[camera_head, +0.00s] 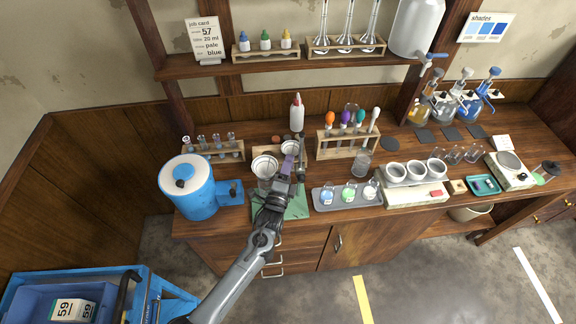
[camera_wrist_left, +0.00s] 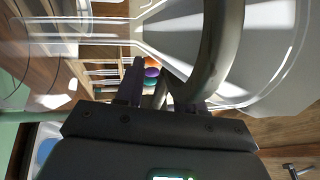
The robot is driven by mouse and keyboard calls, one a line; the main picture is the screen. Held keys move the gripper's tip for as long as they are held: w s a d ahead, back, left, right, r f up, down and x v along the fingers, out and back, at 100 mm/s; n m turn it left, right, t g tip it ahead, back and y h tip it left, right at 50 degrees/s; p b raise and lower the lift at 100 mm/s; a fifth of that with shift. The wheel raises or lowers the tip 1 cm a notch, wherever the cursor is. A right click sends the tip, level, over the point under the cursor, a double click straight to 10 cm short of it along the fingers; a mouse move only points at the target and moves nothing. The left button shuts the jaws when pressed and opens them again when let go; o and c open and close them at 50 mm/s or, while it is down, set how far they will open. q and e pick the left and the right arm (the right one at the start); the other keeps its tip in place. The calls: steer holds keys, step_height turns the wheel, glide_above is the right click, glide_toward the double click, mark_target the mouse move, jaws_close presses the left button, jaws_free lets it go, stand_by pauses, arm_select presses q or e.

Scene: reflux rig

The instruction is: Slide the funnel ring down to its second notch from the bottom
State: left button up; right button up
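My left gripper (camera_head: 287,168) reaches over the bench to the funnel rig, with its purple fingers up against it. A white funnel (camera_head: 265,166) stands just left of the fingers; a second pale round opening (camera_head: 289,147) is behind them. A dark upright part (camera_head: 302,150) rises to their right. In the left wrist view a thick grey curved ring (camera_wrist_left: 222,50) passes in front of a clear funnel cone (camera_wrist_left: 178,35) and runs down toward my fingers (camera_wrist_left: 158,90). Whether the fingers grip it is unclear. The notches cannot be made out. My right gripper is not seen.
A blue lidded vessel (camera_head: 187,188) stands left of the rig. A rack with coloured droppers (camera_head: 347,143) is to the right behind, and a grey tray of small beakers (camera_head: 318,203) is to the right. A green mat (camera_head: 296,210) lies in front.

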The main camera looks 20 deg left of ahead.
arm_select(q)
steer(key=s+f, duration=0.2)
steer(key=s, duration=0.8)
steer(key=shift+s+d, duration=0.3)
steer(key=shift+d, duration=0.1)
